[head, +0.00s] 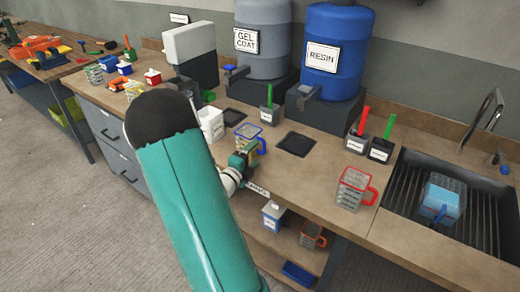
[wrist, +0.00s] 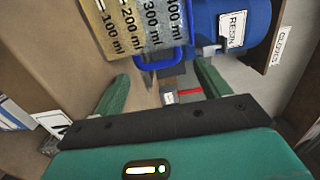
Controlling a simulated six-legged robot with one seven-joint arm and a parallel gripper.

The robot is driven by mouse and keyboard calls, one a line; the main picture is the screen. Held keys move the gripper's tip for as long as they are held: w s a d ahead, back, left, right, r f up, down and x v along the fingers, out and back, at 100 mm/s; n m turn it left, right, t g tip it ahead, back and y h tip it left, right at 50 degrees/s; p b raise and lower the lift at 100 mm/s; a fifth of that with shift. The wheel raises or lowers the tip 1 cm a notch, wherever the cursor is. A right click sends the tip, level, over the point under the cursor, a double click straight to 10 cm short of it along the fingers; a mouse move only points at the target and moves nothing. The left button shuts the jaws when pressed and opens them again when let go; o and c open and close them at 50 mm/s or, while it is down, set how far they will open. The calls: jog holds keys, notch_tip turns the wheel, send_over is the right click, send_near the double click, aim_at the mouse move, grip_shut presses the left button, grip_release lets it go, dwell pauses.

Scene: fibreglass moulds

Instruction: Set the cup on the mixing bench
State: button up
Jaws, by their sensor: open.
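A clear measuring cup (head: 247,131) with a blue rim, blue handle and yellowish contents is on the long wooden bench (head: 310,193), just beyond my gripper (head: 243,160). In the wrist view, the cup (wrist: 130,25) fills the top, with its ml marks and part of its blue handle showing. My gripper (wrist: 163,72) is open, its two teal fingers apart on either side of the view below the cup. The fingers look close to the handle; I cannot tell whether they touch it. My gripper partly hides the cup in the head view.
Another measuring cup with a red handle (head: 354,190) stands to the right, before the sink (head: 470,215). A black mat (head: 295,143) lies right of the blue-rimmed cup. Behind are the grey gel coat drum (head: 262,65) and the blue resin drum (head: 332,80). A white container (head: 211,124) stands left.

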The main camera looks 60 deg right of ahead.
jog(key=w+a+r+n+t+y, duration=0.3)
jog(key=w+a+n+t, duration=0.2)
jog(key=w+a, duration=0.35)
jog(key=w+a+r+n+t+y, duration=0.2)
jog(key=w+a+n+t+y, duration=0.25)
jog(key=w+a, duration=0.4)
jog(key=w+a+r+n+t+y, duration=0.1)
jog(key=a+r+n+y, duration=0.2)
jog(key=a+n, duration=0.3)
jog(key=w+a+r+n+t+y, duration=0.2)
jog(key=a+r+n+y, duration=0.15)
jog(key=a, duration=0.55)
jog(key=s+a+r+n+g+y, duration=0.1)
jog(key=s+a+r+n+y, duration=0.15)
jog(key=a+n, duration=0.3)
jog(key=s+a+r+n+g+y, duration=0.1)
jog(key=s+a+n, duration=0.3)
jog(key=a, duration=0.3)
jog(key=s+a+n+g, duration=0.1)
jog(key=s+a+n, duration=0.1)
jog(key=s+n, duration=0.2)
jog(key=s+a+r+n+g, duration=0.1)
jog(key=s+a+n+g, duration=0.1)
jog(key=s+n, duration=0.3)
jog(key=s, duration=0.3)
jog(key=shift+s+a+r, duration=0.25)
jog(key=shift+a+r, duration=0.05)
jog(key=shift+y, duration=0.25)
